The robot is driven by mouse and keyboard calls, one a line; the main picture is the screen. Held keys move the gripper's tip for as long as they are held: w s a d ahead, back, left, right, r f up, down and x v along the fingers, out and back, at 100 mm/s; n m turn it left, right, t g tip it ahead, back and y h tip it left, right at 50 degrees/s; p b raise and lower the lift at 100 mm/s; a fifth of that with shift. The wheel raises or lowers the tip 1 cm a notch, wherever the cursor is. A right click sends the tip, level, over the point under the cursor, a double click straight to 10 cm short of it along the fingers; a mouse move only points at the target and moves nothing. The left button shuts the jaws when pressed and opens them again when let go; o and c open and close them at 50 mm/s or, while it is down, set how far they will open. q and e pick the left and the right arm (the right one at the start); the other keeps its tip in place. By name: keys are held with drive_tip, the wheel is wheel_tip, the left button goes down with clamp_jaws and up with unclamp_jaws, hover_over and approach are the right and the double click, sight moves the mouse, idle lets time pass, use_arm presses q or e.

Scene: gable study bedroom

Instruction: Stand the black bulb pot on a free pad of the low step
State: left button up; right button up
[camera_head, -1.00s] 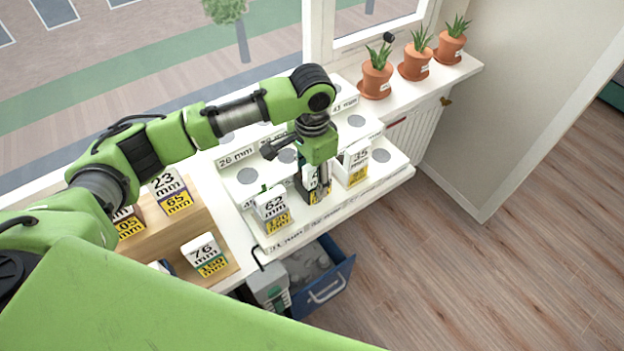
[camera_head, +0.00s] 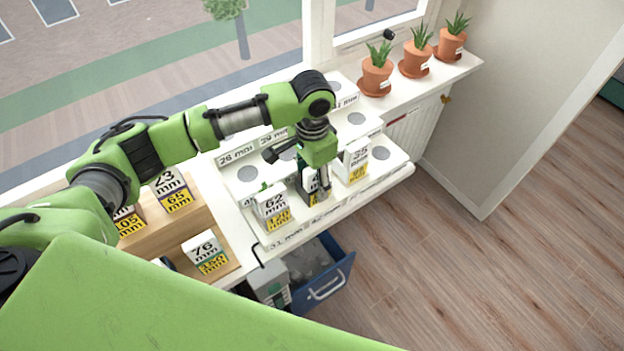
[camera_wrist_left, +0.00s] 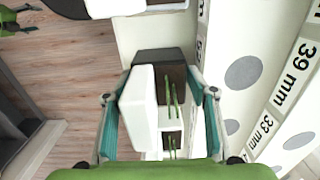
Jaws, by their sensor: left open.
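The black bulb pot (camera_wrist_left: 160,62) has a white card on its side and thin green shoots. In the head view its card (camera_head: 312,184) shows between two carded pots at the front of the white stepped stand. My left gripper (camera_head: 320,192) points down at it. In the left wrist view the open teal fingers (camera_wrist_left: 160,125) lie on either side of the pot. The pot appears to stand on the low step (camera_head: 335,209); its base is hidden. A grey pad (camera_head: 381,153) is bare at the right end of the low step.
The 62 mm pot (camera_head: 271,208) and 35 mm pot (camera_head: 354,163) stand close on either side. More carded pots stand on a wooden stand (camera_head: 202,222) at left. A blue drawer (camera_head: 337,277) is open below. Potted plants (camera_head: 377,76) line the sill.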

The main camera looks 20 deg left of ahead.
use_arm(q)
wheel_tip(320, 180, up, 12)
drive_tip(key=b, duration=0.2)
drive_tip(key=shift+f, duration=0.15)
idle(0.5)
